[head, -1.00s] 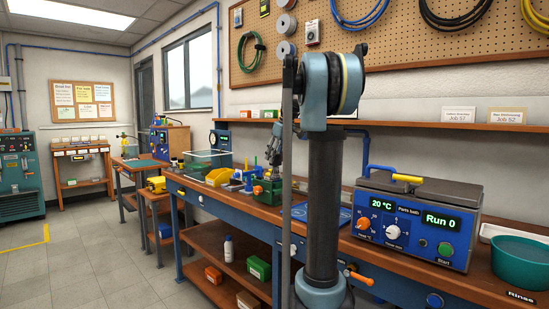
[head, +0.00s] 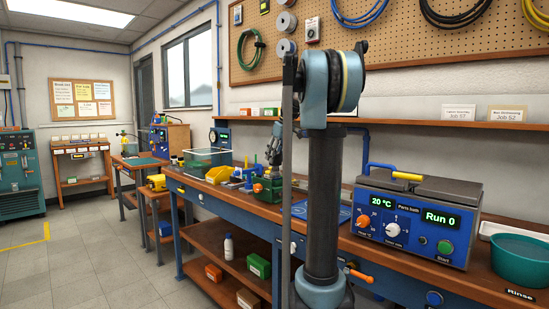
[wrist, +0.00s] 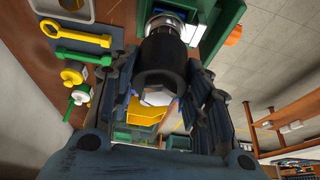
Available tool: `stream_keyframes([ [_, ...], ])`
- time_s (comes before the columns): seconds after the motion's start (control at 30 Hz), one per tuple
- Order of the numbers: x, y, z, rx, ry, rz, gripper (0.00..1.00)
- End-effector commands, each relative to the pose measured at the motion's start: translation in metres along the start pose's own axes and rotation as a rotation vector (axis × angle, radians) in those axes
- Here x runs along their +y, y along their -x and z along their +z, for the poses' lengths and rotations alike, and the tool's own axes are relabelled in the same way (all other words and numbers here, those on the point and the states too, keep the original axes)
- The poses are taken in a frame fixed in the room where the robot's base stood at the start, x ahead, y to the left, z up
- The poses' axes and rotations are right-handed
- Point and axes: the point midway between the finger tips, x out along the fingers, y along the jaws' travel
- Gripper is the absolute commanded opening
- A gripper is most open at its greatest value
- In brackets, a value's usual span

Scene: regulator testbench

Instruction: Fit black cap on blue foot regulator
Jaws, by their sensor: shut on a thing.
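My gripper (wrist: 165,88) is shut on a black cylindrical piece, which looks like the black cap (wrist: 160,62), in the wrist view. A finger lies on each side of it. A pale, faceted shape shows in its near end. A shiny metal ring (wrist: 167,20) sits at its far end, beside a green block (wrist: 215,22); I cannot tell whether cap and ring touch. In the head view my gripper (head: 274,150) is small and partly behind my arm, above the green fixture (head: 268,189) on the bench. I cannot make out the blue foot of the regulator with certainty.
A yellow wrench (wrist: 75,36) and small yellow and green parts (wrist: 72,76) lie beside the gripper. A clear tank (head: 207,158) and yellow bin (head: 218,175) stand left along the bench. The blue parts bath (head: 415,220) and teal bowl (head: 520,258) stand right.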

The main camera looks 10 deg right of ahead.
Motion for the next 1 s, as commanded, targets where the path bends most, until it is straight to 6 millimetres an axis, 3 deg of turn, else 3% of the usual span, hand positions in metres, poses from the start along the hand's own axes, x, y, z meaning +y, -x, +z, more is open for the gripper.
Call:
stream_keyframes([
  [1.0, 0.0000, -0.0093, 0.0038, 0.000, 0.000, 0.000, 0.19],
])
